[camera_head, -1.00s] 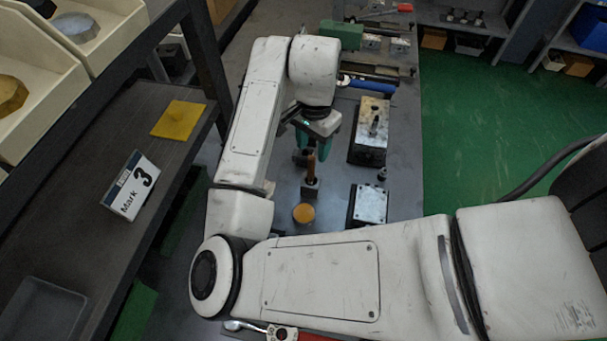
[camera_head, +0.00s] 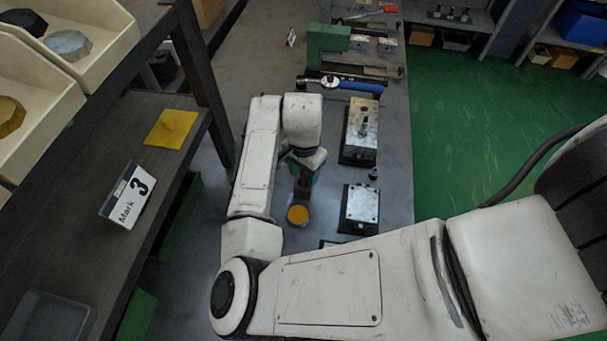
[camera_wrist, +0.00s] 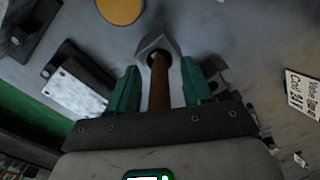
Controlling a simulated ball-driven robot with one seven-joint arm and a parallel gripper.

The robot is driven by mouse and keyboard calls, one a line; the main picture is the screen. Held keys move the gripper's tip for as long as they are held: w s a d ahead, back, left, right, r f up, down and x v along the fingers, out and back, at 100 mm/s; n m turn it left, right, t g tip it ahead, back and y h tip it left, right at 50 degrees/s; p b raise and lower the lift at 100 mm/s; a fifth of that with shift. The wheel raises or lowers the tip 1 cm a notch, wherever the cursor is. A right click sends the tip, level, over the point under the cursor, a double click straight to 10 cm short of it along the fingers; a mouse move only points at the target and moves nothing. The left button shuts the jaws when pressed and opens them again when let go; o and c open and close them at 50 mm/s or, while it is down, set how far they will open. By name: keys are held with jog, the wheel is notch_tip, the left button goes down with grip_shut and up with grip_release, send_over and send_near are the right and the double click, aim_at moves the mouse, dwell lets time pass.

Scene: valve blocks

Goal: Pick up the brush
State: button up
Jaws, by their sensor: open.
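The brush shows in the wrist view as a brown handle (camera_wrist: 160,84) rising from a grey metal block (camera_wrist: 157,46). In the head view its brown handle (camera_head: 304,182) is largely hidden by my gripper. My gripper (camera_wrist: 161,88) is open, with one green finger on each side of the handle. I cannot tell whether either finger touches it. In the head view my gripper (camera_head: 304,172) is low over the bench at the brush.
A yellow-orange disc (camera_head: 297,214) lies close in front of the brush. Metal valve blocks (camera_head: 361,205) (camera_head: 361,130) stand to the right. A blue-handled tool (camera_head: 350,86) and a green block (camera_head: 327,39) lie farther back. A dark shelf (camera_head: 75,190) with a "Mark 3" sign (camera_head: 128,193) is at left.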

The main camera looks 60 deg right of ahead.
grip_shut()
dwell(0.3)
notch_tip(320, 180, up, 10)
jog(key=shift+r+b, duration=0.1)
jog(key=shift+b, duration=0.6)
